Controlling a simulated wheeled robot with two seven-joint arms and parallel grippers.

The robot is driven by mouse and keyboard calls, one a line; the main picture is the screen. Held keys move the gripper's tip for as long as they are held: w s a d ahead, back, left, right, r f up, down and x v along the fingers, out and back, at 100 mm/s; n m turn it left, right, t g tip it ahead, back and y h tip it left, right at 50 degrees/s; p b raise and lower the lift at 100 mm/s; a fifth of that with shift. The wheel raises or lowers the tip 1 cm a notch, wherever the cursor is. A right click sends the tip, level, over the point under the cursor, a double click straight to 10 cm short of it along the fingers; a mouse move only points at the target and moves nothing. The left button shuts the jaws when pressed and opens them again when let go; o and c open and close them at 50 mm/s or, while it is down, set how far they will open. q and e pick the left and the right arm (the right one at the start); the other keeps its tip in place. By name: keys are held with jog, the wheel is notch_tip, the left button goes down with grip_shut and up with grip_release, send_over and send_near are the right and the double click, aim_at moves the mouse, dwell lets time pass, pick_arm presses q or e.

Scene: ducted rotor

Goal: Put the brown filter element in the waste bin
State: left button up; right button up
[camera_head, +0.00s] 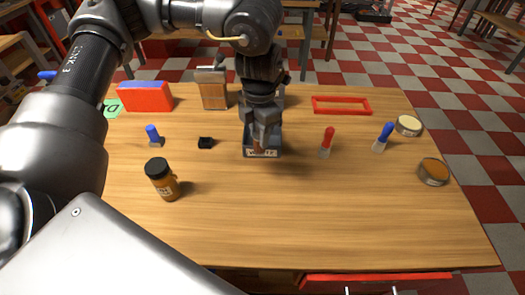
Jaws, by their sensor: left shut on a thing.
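My left gripper (260,137) points straight down at the middle of the table and is shut on a small brown piece (259,146), which appears to be the filter element. Most of it is hidden by the fingers. A small dark grey-blue open box with a white label (262,154) on its front stands right there, and it looks like the waste bin; the label is too small to read surely. The fingertips and brown piece are over or inside its opening; I cannot tell how deep. My right gripper is not in view.
A brown panel in a grey frame (214,92) and a red-blue box (146,97) stand behind left. A brown jar (161,180) is front left. Red (327,142) and blue (383,137) handled tools, two round tins (433,172) and a red frame (341,105) are right. The front middle is clear.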

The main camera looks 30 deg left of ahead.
pick_arm(q)
jog(key=shift+w+f+n, duration=0.15)
jog(key=shift+w+n, duration=0.05)
jog(key=shift+n, duration=0.8)
jog(key=shift+w+a+f, duration=0.1)
jog(key=shift+w+a, duration=0.1)
jog(key=shift+w, duration=0.15)
jog(key=w+a+f+p, duration=0.1)
jog(key=w+a+f, duration=0.4)
jog(key=w+f, duration=0.4)
jog(key=w, duration=0.2)
jog(key=shift+w+a+f+p, duration=0.15)
jog(key=shift+w+a+p, duration=0.1)
jog(key=shift+w+p, duration=0.05)
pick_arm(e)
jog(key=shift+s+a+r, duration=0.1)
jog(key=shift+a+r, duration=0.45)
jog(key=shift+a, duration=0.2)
pick_arm(q)
jog(key=shift+w+a+f, duration=0.1)
jog(key=shift+w+f, duration=0.05)
jog(key=shift+f, duration=0.15)
notch_tip(320, 180, down, 2)
jog(key=shift+f+p, duration=0.15)
jog(key=shift+p, duration=0.55)
jog(key=shift+f, duration=0.25)
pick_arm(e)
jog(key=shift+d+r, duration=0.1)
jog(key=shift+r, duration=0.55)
